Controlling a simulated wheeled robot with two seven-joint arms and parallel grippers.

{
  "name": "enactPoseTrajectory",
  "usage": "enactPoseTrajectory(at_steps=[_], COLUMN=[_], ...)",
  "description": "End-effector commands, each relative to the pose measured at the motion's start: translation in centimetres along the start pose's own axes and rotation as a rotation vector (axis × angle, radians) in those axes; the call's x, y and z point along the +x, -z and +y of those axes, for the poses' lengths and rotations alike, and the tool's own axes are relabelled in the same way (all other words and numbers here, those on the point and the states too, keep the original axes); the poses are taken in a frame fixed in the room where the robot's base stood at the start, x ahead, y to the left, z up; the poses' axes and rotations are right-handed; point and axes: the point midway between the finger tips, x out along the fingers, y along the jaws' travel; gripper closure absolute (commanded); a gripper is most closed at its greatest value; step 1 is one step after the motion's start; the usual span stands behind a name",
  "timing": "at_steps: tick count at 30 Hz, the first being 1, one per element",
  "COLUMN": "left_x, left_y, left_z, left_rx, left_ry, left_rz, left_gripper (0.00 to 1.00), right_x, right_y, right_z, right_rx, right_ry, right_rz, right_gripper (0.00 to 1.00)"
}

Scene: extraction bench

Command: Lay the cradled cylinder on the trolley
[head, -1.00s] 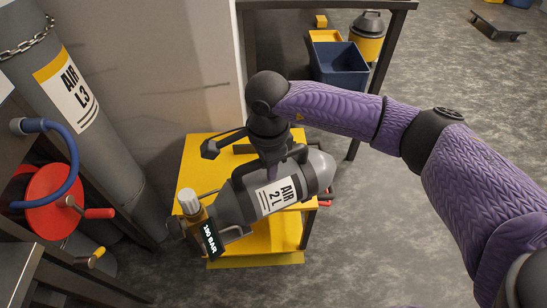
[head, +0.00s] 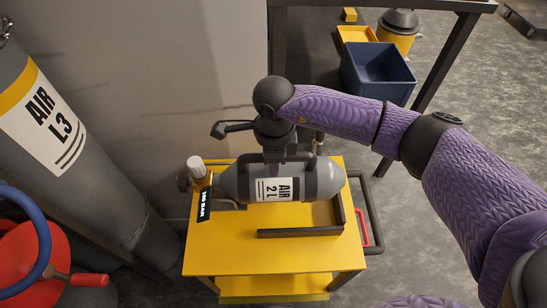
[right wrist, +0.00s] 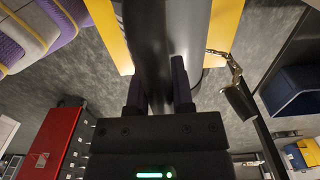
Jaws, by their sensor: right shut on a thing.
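The grey cylinder labelled AIR 2 L (head: 312,183) lies level across the picture in the head view, over the yellow trolley (head: 215,258). Its valve end with a white knob (head: 196,168) and a 190 BAR tag (head: 204,205) points left. My right gripper (head: 285,156) is shut on the cylinder from above, at its dark top bar. In the right wrist view my right gripper (right wrist: 160,92) has its fingers on either side of a dark part of it. I cannot tell whether the cylinder touches the trolley top. My left gripper is not in view.
Dark rails (head: 300,232) stand on the trolley top near the cylinder's right end. A tall AIR L3 cylinder (head: 85,150) and a red reel (head: 35,255) are at left. A blue bin (head: 378,78) stands behind at right. A wall is close behind the trolley.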

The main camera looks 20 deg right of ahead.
Motion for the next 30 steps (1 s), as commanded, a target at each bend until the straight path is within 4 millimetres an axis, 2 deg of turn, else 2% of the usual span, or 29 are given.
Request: enactPoseTrajectory(at_steps=[11, 22, 30], left_x=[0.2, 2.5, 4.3], left_y=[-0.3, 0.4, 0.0], left_z=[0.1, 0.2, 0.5], left_rx=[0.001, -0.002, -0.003], left_ry=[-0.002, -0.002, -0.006], left_rz=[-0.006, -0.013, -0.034], left_gripper=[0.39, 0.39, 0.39], right_x=[-0.5, 2.9, 5.7], right_y=[-0.1, -0.1, -0.1], right_z=[-0.1, 0.0, 0.0], right_rx=[0.001, -0.001, -0.001], right_ry=[-0.062, -0.071, -0.071], right_rz=[-0.011, -0.01, -0.01], right_gripper=[1.0, 1.0, 1.0])
